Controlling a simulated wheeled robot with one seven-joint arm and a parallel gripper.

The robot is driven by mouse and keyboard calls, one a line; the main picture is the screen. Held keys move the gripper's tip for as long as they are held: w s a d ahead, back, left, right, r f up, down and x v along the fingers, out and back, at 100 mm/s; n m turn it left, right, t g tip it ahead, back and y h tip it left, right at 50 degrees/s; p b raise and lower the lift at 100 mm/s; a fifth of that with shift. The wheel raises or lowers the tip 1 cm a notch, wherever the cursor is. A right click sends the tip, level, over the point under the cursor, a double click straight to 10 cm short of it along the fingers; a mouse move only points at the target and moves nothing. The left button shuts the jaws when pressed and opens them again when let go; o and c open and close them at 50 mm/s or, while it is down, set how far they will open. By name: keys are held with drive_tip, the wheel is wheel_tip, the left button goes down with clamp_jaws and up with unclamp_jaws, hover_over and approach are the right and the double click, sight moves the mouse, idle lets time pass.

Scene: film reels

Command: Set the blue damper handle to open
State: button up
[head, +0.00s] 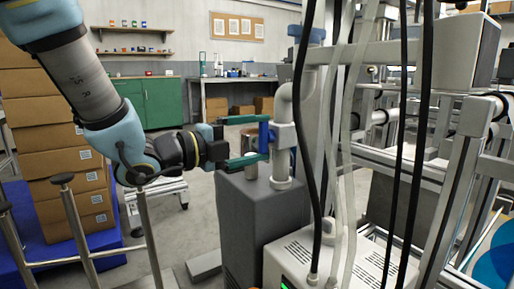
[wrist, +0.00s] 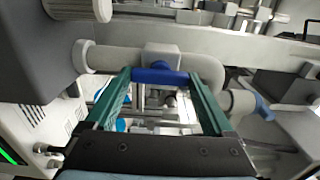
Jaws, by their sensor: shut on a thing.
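The blue damper handle (head: 264,136) stands upright in the head view, beside a grey pipe (head: 284,105) with a blue fitting, above a dark grey cabinet. In the wrist view the handle (wrist: 160,76) is a short blue bar lying across the picture in front of the pipe's square valve body (wrist: 162,55). My gripper (head: 262,139) reaches it from the left with its green fingers one above the other. In the wrist view my gripper (wrist: 160,77) has a fingertip at each end of the bar, shut on it. No open or closed marking is readable.
The dark grey cabinet (head: 245,225) stands right below the gripper. Black and pale hanging cables (head: 345,120) and a metal frame (head: 455,170) crowd the right side. Stacked cardboard boxes (head: 75,165) and metal posts (head: 85,240) stand at the left. Another blue part (wrist: 263,107) shows at the right in the wrist view.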

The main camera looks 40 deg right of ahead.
idle(0.4)
drive_tip(key=o, duration=1.1)
drive_tip(key=a+b, duration=0.2)
drive_tip(key=a, duration=0.1)
drive_tip(key=a+b, duration=0.2)
drive_tip(key=a, duration=0.2)
drive_tip(key=a+b, duration=0.2)
drive_tip(key=a, duration=0.1)
drive_tip(key=shift+w+a+b, duration=0.3)
drive_tip(key=shift+w+a, duration=0.05)
drive_tip(key=shift+a, duration=0.05)
